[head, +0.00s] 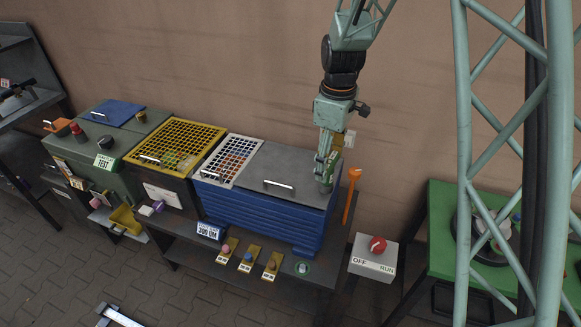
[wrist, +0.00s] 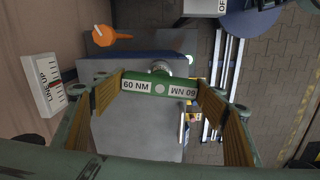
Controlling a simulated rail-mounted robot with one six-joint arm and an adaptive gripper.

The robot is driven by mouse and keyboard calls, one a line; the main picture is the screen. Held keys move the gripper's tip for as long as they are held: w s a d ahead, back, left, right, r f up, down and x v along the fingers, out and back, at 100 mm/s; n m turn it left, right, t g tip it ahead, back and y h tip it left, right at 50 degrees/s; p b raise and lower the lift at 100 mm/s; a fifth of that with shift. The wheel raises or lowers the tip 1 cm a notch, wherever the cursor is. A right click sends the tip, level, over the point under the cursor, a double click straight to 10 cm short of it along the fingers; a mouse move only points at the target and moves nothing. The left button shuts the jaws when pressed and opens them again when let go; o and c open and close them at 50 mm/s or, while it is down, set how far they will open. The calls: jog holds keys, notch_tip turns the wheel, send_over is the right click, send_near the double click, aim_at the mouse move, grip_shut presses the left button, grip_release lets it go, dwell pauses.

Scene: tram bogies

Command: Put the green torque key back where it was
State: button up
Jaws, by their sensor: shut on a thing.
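A round metal part shows at the key's far side. In the head view my gripper is over the right end of the grey lid of the blue cabinet, and the key (head: 334,160) is partly hidden by the fingers. I cannot tell whether the key's lower end touches anything.
Several yellow plates with coloured knobs (head: 247,262) line the bench front. An orange upright tool (head: 351,192) stands just right of the cabinet (head: 265,218). An OFF/RUN box with a red knob (head: 373,258) is further right. A LINE UP plate (wrist: 47,84) shows at wrist-view left.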

jog(key=shift+o, duration=0.2)
jog(key=shift+s+a+r+n, duration=0.15)
jog(key=shift+s+a+n, duration=0.15)
jog(key=shift+a+n, duration=0.3)
jog(key=shift+a, duration=0.15)
jog(key=shift+c, duration=0.2)
jog(key=w+a+f+p, duration=0.1)
jog(key=w+a, duration=0.7)
jog(key=w, duration=0.3)
jog(key=shift+w+a+f, duration=0.15)
jog(key=shift+w, duration=0.1)
jog(key=shift+w+a, duration=0.1)
jog(key=shift+w+a+f+p, duration=0.1)
jog(key=shift+w+a+p, duration=0.25)
jog(key=shift+w+a, duration=0.25)
jog(key=shift+o, duration=0.2)
jog(key=shift+d+f, duration=0.15)
jog(key=shift+f, duration=1.4)
jog(key=shift+c, duration=0.2)
